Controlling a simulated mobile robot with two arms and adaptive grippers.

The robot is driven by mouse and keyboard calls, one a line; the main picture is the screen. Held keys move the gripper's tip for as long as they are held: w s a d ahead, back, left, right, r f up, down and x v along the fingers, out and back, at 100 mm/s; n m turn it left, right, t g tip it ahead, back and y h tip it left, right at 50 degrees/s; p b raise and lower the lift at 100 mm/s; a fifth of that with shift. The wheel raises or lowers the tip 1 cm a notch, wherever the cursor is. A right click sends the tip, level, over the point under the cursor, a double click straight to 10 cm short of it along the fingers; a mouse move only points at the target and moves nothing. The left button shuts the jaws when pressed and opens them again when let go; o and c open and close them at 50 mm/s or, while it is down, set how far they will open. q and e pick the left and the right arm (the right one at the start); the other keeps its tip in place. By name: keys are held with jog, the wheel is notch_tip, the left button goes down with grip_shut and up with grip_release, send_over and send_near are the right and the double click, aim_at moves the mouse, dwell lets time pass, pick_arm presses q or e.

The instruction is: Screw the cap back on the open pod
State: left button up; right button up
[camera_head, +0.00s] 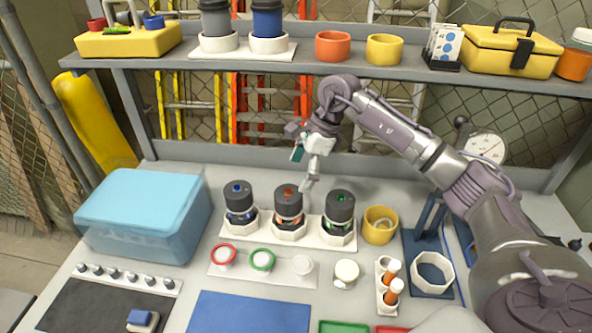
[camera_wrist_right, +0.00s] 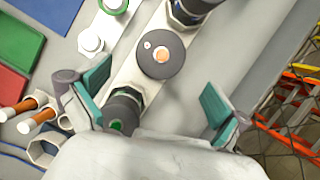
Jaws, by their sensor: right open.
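Three dark pods stand upright in white hexagonal holders on a white strip: one with a blue centre (camera_head: 239,200), one with an orange centre (camera_head: 288,202) and one with a green centre (camera_head: 340,205). Each shows a dark round top; I cannot tell which pod is open. My right gripper (camera_head: 308,168) is open and empty above and behind the pods. In the right wrist view, its teal pads (camera_wrist_right: 152,95) stand apart, with the orange-centred pod (camera_wrist_right: 160,55) beyond them and the green-centred pod (camera_wrist_right: 122,112) close to the left pad. I cannot identify a loose cap. My left gripper is out of view.
A translucent blue bin (camera_head: 143,215) stands left.

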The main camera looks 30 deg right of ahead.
aim_at(286, 191)
jog(key=w+a+r+m+g+h+b, duration=0.1)
jog(key=w+a+r+m+h+b, duration=0.2)
jog(key=r, duration=0.4)
jog(key=shift+n+h, duration=0.6)
jog(key=f+p, duration=0.1)
jog(key=f, duration=0.3)
jog(key=s+f+p, duration=0.1)
jog(key=f, duration=0.4)
jog(key=f+p, duration=0.1)
jog(key=f, duration=0.3)
jog(key=shift+s+a+f+p, duration=0.1)
jog(key=shift+s+f+p, duration=0.2)
jog(key=shift+s+f, duration=0.05)
